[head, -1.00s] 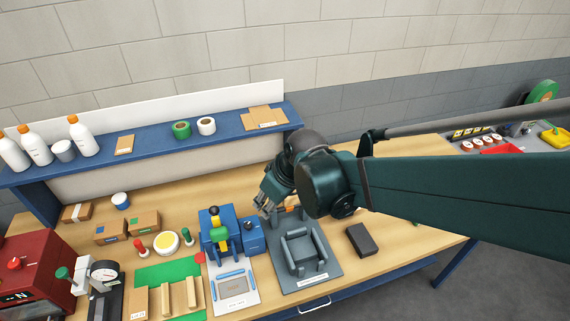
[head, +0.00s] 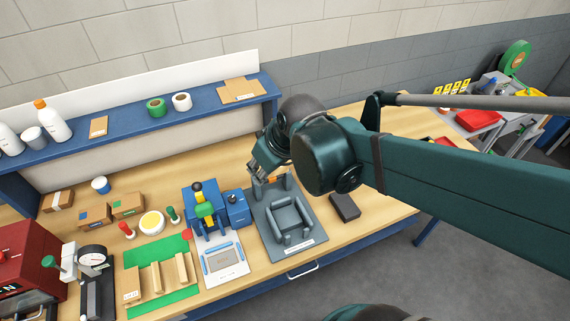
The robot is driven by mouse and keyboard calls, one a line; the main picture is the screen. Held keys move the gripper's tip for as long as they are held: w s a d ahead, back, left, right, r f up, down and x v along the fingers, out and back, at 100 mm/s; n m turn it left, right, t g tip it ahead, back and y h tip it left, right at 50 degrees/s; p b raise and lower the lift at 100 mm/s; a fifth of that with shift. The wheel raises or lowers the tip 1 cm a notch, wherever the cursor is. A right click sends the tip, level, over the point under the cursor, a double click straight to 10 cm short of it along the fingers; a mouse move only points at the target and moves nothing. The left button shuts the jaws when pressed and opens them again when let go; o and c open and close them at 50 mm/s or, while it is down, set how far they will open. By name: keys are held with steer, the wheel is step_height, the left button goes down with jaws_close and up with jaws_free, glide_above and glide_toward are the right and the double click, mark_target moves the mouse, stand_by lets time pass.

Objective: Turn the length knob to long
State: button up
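No control is readable as the length knob in the head view. A blue machine (head: 190,200) stands on the bench, with a black knob on top and a green and yellow part at its front. A small blue box (head: 237,209) with a dark spot on top stands at its right. My gripper (head: 262,168) is above and behind the grey fixture (head: 265,222), right of the blue machine and apart from it. Its fingers are small and partly hidden by my wrist, so I cannot tell if they are open.
A grey cradle sits on the grey fixture, with a dark block (head: 345,207) at its right. A green mat (head: 185,286) with wooden strips, stamps and a red machine (head: 28,262) are at left. A blue shelf (head: 135,128) runs along the back. My arm covers the right side.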

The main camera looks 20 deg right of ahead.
steer(key=s+d+r+m+t+h, duration=0.1)
steer(key=s+d+r+m, duration=0.2)
steer(key=s+d+r, duration=0.1)
steer(key=shift+s+r+p, duration=0.3)
steer(key=shift+s+r, duration=0.25)
steer(key=shift+s, duration=0.15)
stand_by(0.5)
stand_by(0.3)
steer(key=o, duration=0.3)
steer(key=w+a+f+n+g+y, duration=0.2)
steer(key=w+a+f+n, duration=0.3)
steer(key=f, duration=0.3)
steer(key=w+a+f+n+g+y+b, duration=0.1)
steer(key=w+a+f+n+g, duration=0.1)
steer(key=w+a+f+n, duration=0.3)
steer(key=shift+w+f+n+y, duration=0.4)
steer(key=shift+w+f+n, duration=0.6)
steer(key=shift+w+f, duration=0.4)
steer(key=shift+s+f+g, duration=0.15)
steer(key=shift+g, duration=0.15)
